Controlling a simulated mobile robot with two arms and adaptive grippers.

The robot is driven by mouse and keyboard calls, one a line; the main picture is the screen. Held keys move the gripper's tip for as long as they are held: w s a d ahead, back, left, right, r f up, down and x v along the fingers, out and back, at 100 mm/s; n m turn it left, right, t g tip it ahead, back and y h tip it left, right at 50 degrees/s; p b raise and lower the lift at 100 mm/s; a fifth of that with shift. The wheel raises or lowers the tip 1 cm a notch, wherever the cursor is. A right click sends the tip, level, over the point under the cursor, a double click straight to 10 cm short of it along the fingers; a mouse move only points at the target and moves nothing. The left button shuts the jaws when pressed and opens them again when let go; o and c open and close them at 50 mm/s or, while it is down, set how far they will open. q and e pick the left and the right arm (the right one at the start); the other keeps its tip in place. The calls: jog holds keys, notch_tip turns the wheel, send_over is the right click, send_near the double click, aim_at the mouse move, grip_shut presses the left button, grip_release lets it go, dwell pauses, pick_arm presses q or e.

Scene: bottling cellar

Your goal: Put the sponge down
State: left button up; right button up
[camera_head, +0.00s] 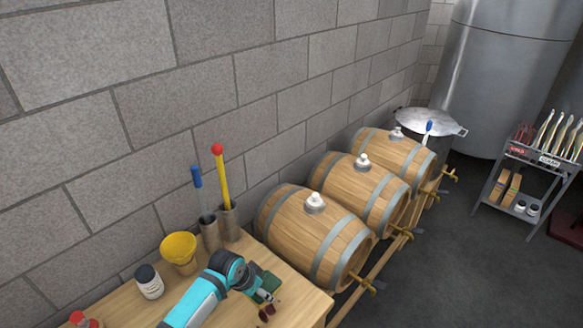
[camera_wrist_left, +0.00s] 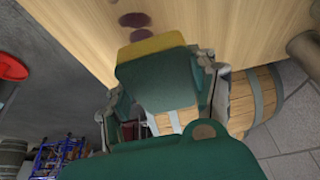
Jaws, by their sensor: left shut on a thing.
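The sponge (camera_wrist_left: 157,80), with a dark green face and a yellow edge, is between the two fingers of my left gripper (camera_wrist_left: 160,72) in the left wrist view. The gripper is shut on it. In the head view my left gripper (camera_head: 265,294) is over the right part of the wooden table (camera_head: 300,297), close to dark red stains (camera_head: 267,311). The stains also show beyond the sponge in the left wrist view (camera_wrist_left: 135,19). I cannot tell whether the sponge touches the tabletop. My right gripper is not in view.
A yellow funnel (camera_head: 178,247), a white jar with a dark lid (camera_head: 149,282) and metal holders (camera_head: 229,223) with brushes stand along the table's wall side. Several wooden barrels (camera_head: 313,235) lie on a rack beyond its right edge. A block wall runs behind.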

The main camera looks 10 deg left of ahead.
aim_at(263, 278)
pick_arm(q)
jog(key=shift+w+r, duration=0.1)
jog(key=shift+w, duration=0.05)
jog(key=shift+n+t+y, duration=0.3)
jog(key=shift+n, duration=0.6)
jog(key=r+b, duration=0.1)
jog(key=w+r+b, duration=0.1)
jog(key=r+b, duration=0.3)
jog(key=shift+w+a, duration=0.15)
jog(key=shift+a, duration=0.2)
jog(key=r+b, duration=0.1)
jog(key=s+r+n+b, duration=0.1)
jog(key=r, duration=0.1)
jog(key=s+r+n+b, duration=0.1)
jog(key=b, duration=0.1)
jog(key=shift+a+r+y, duration=0.35)
jog(key=shift+r+y, duration=0.05)
jog(key=s+a+r+n+b, duration=0.1)
jog(key=s+r+b, duration=0.1)
jog(key=s, duration=0.2)
jog(key=s+a+r+n+y+b, duration=0.1)
jog(key=s+a+r+n+b, duration=0.1)
jog(key=s, duration=0.3)
jog(key=shift+r+b, duration=0.4)
jog(key=shift+b, duration=0.35)
